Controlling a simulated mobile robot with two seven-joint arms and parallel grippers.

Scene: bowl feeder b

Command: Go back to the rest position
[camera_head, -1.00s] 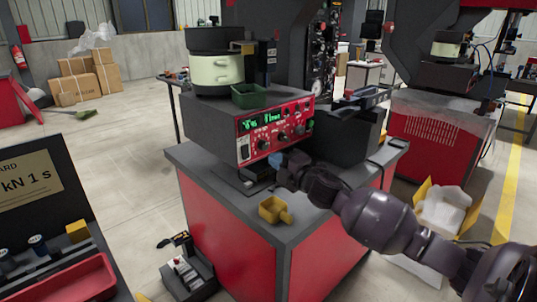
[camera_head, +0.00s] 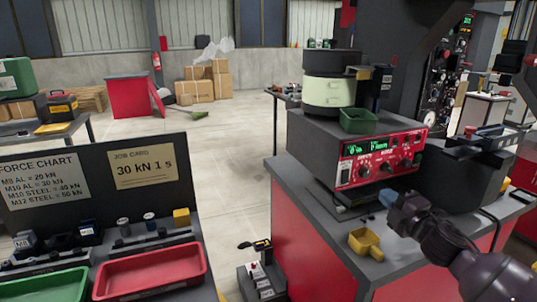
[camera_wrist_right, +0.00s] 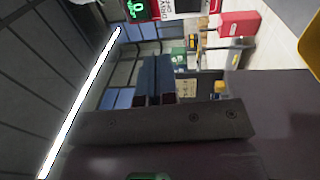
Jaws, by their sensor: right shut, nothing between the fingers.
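My right arm comes in from the lower right of the head view. Its gripper (camera_head: 386,197) has blue fingers and is in front of the feeder's control box, above the red-sided cabinet's grey top. In the right wrist view the blue fingers (camera_wrist_right: 155,78) are together with nothing between them. A yellow scoop (camera_head: 365,242) lies on the cabinet top, just below and left of the gripper in the picture, apart from it. My left gripper is not in view.
The control box (camera_head: 330,143) carries the bowl feeder (camera_head: 330,92) and a green bin (camera_head: 360,121). A bench with a force chart board (camera_head: 95,185), red tray (camera_head: 150,272) and green tray (camera_head: 45,288) stands at left. Clear floor (camera_head: 235,160) lies between.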

